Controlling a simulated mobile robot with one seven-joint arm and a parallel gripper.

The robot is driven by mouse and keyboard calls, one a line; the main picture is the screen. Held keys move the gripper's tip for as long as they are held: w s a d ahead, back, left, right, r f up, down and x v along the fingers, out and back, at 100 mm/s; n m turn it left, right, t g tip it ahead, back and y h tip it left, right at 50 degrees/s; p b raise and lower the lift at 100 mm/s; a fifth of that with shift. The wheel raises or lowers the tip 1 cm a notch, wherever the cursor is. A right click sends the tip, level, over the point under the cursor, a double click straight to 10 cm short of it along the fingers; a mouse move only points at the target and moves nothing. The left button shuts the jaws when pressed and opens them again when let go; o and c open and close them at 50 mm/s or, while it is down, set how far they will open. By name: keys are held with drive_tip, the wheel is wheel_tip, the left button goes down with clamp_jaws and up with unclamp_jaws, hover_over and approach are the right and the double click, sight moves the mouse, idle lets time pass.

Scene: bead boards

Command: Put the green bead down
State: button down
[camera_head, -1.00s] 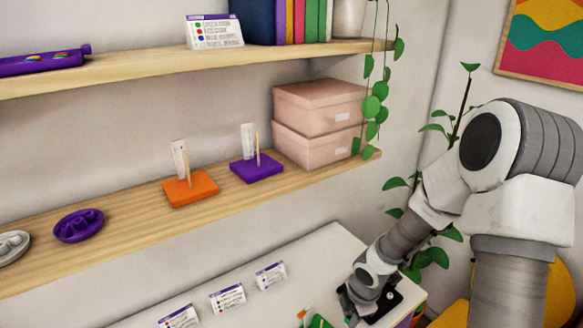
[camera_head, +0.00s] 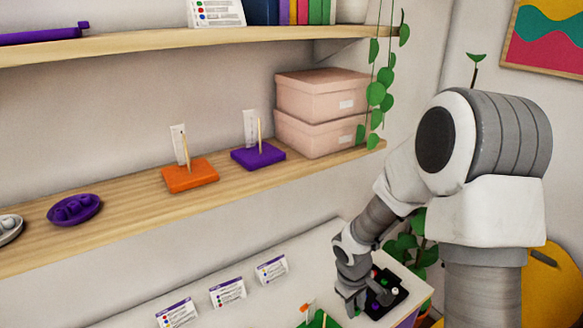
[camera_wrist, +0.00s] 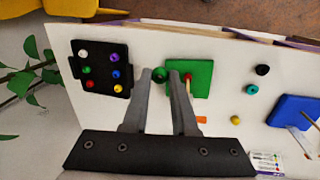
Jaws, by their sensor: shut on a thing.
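My gripper (camera_wrist: 161,76) is shut on a green bead (camera_wrist: 160,74), which shows between the fingertips in the wrist view. The green board (camera_wrist: 203,78) with its thin upright peg (camera_wrist: 187,84) is just right of the fingers there. Whether the bead touches anything below is unclear. In the head view my gripper (camera_head: 352,305) is low over the white table, between the green board (camera_head: 318,321), cut by the bottom edge, and the black tray (camera_head: 398,301). The bead cannot be made out there.
The black tray (camera_wrist: 101,90) holds several coloured beads, left of the fingers. Loose black (camera_wrist: 262,69), teal (camera_wrist: 251,89) and yellow (camera_wrist: 235,120) beads lie right, near a blue board (camera_wrist: 289,107). Cards (camera_head: 228,293) stand along the wall. A shelf (camera_head: 130,215) runs above the table.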

drive_tip(key=shift+w+a+r+m+g+b, duration=0.1)
drive_tip(key=shift+a+m+g+b, duration=0.15)
drive_tip(key=shift+m, duration=0.85)
drive_tip(key=shift+s+a+m+g+b, duration=0.15)
drive_tip(key=shift+m+b, duration=0.15)
drive_tip(key=shift+m, duration=0.8)
drive_tip(key=shift+w+a+r+m+g+b, duration=0.15)
drive_tip(key=shift+a+m+g+b, duration=0.1)
drive_tip(key=shift+m, duration=0.85)
drive_tip(key=shift+f, duration=0.1)
